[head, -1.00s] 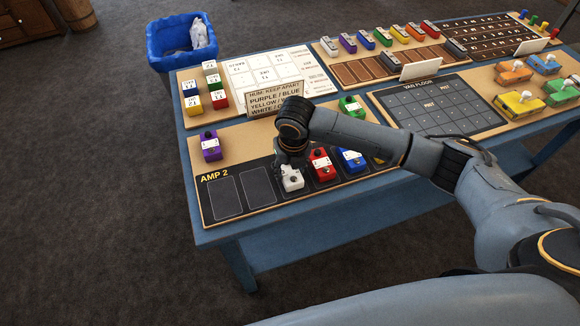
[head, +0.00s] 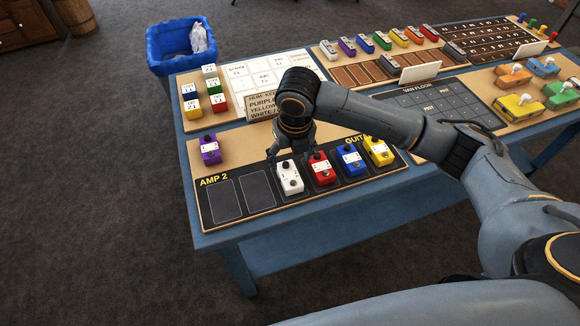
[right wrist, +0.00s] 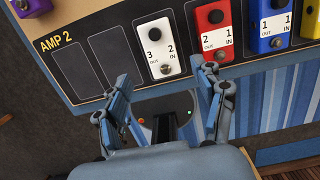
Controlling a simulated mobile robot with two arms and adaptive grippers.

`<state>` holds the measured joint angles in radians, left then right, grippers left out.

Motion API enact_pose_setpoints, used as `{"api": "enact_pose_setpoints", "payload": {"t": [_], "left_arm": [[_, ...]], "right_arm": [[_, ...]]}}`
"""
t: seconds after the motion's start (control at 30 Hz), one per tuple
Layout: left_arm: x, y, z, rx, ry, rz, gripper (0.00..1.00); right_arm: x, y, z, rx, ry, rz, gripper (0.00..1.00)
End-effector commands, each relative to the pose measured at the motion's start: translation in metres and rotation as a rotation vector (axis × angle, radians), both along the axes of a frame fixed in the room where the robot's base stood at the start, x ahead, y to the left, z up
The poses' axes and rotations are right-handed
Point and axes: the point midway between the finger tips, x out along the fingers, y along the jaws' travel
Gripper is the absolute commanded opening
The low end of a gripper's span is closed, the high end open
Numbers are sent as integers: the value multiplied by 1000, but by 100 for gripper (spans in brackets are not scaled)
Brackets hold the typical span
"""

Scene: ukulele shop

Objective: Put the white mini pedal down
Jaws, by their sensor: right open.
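The white mini pedal (head: 290,178) stands upright on the black strip of the pedal board (head: 226,200), in the slot just left of the red pedal (head: 321,169). It also shows in the right wrist view (right wrist: 160,47), marked 3 OUT and 2 IN. My right gripper (head: 291,156) is open just behind and above the white pedal, its fingers spread and empty. In the right wrist view the open fingers (right wrist: 165,85) are apart from the pedal. My left gripper is not in view.
A blue pedal (head: 350,160) and a yellow pedal (head: 378,151) stand right of the red one. Two empty slots (head: 242,195) lie to the left. A purple pedal (head: 209,148) stands behind them. My arm hides part of the sign (head: 262,105).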

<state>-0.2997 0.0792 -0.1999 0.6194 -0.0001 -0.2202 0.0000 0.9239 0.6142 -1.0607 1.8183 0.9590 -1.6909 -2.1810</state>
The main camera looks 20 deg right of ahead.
Motion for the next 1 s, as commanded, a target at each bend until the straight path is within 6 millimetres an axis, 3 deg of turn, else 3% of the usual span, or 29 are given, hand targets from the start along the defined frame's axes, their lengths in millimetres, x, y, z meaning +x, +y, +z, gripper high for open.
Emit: {"api": "enact_pose_setpoints", "payload": {"t": [0.1, 0.3, 0.87, 1.0], "left_arm": [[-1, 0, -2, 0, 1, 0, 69], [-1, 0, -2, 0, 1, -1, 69], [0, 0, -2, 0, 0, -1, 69], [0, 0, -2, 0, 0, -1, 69]], "right_arm": [[-3, 0, 22, 0, -3, 0, 69], [-6, -1, 40, -1, 0, 0, 69], [-7, 0, 41, 0, 1, -2, 69], [-15, 11, 31, 37, 1, -59, 69]]}}
